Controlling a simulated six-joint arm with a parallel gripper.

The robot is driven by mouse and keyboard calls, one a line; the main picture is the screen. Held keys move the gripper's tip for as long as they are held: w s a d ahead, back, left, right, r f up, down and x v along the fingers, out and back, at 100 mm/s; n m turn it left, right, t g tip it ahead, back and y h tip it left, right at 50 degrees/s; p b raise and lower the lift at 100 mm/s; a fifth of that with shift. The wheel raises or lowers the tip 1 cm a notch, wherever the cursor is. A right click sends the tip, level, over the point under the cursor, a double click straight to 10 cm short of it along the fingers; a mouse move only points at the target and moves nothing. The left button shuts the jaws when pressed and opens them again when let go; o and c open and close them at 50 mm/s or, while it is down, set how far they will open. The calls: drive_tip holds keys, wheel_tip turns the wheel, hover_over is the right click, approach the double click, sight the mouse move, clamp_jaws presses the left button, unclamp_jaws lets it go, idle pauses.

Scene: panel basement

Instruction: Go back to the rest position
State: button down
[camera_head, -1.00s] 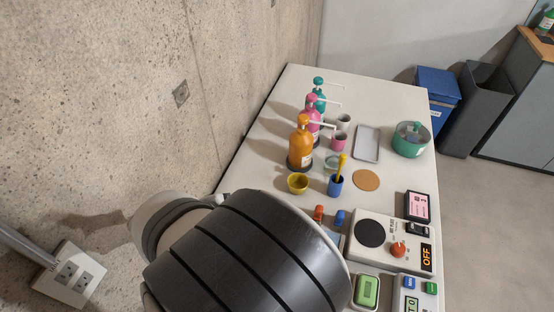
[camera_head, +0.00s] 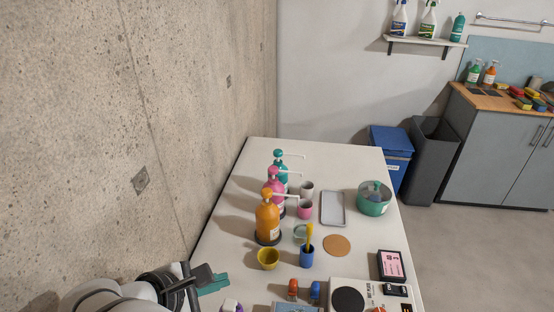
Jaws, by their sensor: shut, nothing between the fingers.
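My gripper (camera_head: 212,281), with teal fingers, shows at the lower left, over the left edge of the white table (camera_head: 225,245). It is shut and empty, apart from the bottles and cups. The arm behind it is partly cut off by the bottom of the picture.
An orange pump bottle (camera_head: 268,222), a pink one (camera_head: 273,183) and a teal one (camera_head: 279,160) stand along the table's left side. A yellow cup (camera_head: 268,258) and a blue cup (camera_head: 307,257) stand nearby. A hot plate (camera_head: 375,296) is front right. A concrete wall (camera_head: 130,120) borders the left.

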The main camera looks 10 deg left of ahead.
drive_tip(key=s+d+r+m+g+h, duration=0.15)
drive_tip(key=d+m+g, duration=0.35)
drive_tip(key=d+m, duration=0.75)
drive_tip(key=s+d+m+g+y, duration=0.1)
drive_tip(key=s+d+m+y, duration=0.2)
drive_tip(key=s+d+m, duration=0.2)
drive_tip(key=s+d+f+m+g+y, duration=0.1)
drive_tip(key=s+d+m+y, duration=0.3)
drive_tip(key=s+m, duration=0.5)
drive_tip(key=shift+s+d+f+m+g, duration=0.2)
drive_tip(key=shift+d+m+g, duration=0.2)
drive_tip(key=shift+m+g, duration=0.35)
